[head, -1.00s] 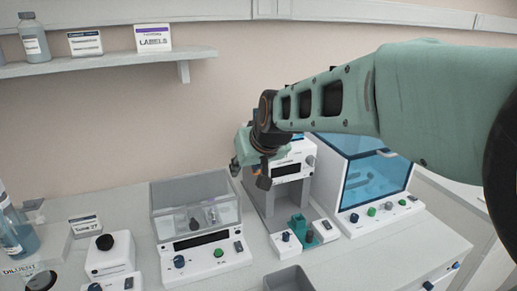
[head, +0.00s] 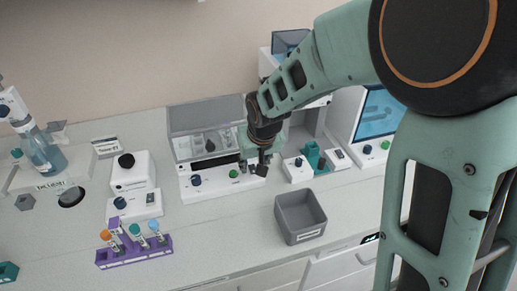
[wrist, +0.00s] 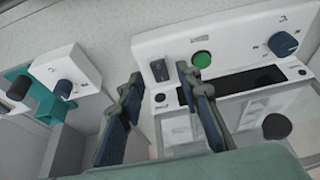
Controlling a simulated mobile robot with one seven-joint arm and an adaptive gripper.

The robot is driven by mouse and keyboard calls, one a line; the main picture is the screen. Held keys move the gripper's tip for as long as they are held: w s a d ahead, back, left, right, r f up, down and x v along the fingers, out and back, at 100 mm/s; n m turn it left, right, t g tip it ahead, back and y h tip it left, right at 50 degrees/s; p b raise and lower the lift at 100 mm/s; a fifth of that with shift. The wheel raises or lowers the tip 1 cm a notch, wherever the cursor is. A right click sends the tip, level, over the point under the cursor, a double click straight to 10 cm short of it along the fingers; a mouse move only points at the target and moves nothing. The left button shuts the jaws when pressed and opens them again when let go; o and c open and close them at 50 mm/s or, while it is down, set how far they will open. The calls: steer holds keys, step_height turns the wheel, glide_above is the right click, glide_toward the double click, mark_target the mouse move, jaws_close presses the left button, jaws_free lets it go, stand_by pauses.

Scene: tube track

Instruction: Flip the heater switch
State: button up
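A white device (head: 222,184) with a clear-lidded box on top stands mid-counter. Its front panel has a blue knob, a green button and a dark rocker switch (wrist: 158,70), clear in the wrist view. No readable label shows that it is the heater. My gripper (head: 258,168) is low at the right end of this panel and covers the switch area in the head view. In the wrist view my gripper (wrist: 159,80) is open and empty, with a finger on either side of the switch in the picture. I cannot tell whether it touches.
A small unit with a blue knob and teal holder (head: 312,155) stands close on the right. A grey bin (head: 300,215) is in front. A purple tube rack (head: 135,252) and a white device with a black knob (head: 133,172) are left.

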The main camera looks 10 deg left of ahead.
steer(key=shift+w+a+f, duration=0.1)
steer(key=shift+w+f, duration=0.05)
steer(key=shift+f, duration=0.35)
jaws_close()
steer(key=p, duration=0.1)
steer(key=g+p, duration=0.1)
steer(key=shift+w+a+r+h+p, duration=0.1)
steer(key=shift+w+r+h+p, duration=0.1)
steer(key=shift+r+h+p, duration=0.15)
steer(key=shift+w+a+g+h+p, duration=0.1)
steer(key=shift+w+g+h+p, duration=0.15)
steer(key=shift+g+p, duration=0.75)
steer(key=shift+f+p, duration=0.15)
steer(key=shift+p, duration=0.4)
